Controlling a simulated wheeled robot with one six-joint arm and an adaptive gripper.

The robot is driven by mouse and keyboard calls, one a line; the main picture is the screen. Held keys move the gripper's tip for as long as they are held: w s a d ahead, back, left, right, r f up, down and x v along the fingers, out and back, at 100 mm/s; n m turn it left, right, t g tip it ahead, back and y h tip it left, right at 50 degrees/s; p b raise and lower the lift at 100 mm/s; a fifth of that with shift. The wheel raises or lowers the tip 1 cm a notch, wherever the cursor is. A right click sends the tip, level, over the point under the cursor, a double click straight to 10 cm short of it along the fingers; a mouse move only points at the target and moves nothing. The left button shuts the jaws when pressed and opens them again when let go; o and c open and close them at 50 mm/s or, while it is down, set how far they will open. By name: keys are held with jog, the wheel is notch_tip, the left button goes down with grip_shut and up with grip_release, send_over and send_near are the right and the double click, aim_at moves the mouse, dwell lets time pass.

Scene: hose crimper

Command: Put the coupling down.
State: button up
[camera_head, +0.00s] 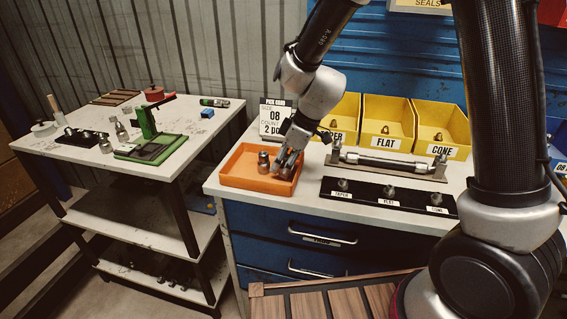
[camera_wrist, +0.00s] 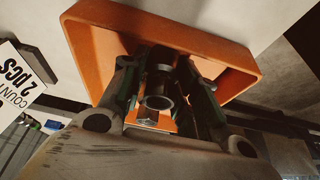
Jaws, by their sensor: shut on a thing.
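My gripper (camera_head: 286,168) is over the right part of the orange tray (camera_head: 235,180), low and pointing down. In the wrist view its fingers (camera_wrist: 160,95) are shut on a metal coupling (camera_wrist: 158,101), whose round open end shows. The held coupling is mostly hidden by the fingers in the head view. Another metal coupling (camera_head: 263,161) stands upright in the tray, just left of my gripper. The orange tray also fills much of the wrist view (camera_wrist: 165,22). I cannot tell whether the held coupling touches the tray floor.
A pick card (camera_head: 276,117) reading 08 and 2 pcs stands behind the tray. Yellow bins (camera_head: 386,125) line the back right. A clamp fixture (camera_head: 385,164) and a black labelled rack (camera_head: 388,197) lie right of the tray. A side table (camera_head: 75,150) holds a green press (camera_head: 150,140).

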jog(key=shift+f, duration=0.1)
jog(key=o, duration=1.1)
jog(key=v, duration=1.2)
jog(key=shift+r, duration=0.2)
jog(key=s+d+r+m+t+h, duration=0.1)
jog(key=s+d+r+m+h, duration=0.1)
jog(key=s+d+r+m, duration=0.2)
jog(key=s+d+r+m+t+h, duration=0.1)
jog(key=s+d+r+m, duration=0.3)
jog(key=s+d+m, duration=0.6)
jog(key=s+d+h, duration=0.1)
jog(key=s+d, duration=0.5)
jog(key=d, duration=0.6)
jog(key=shift+s+r+t, duration=0.2)
jog(key=shift+s+t, duration=0.05)
jog(key=shift+t, duration=0.05)
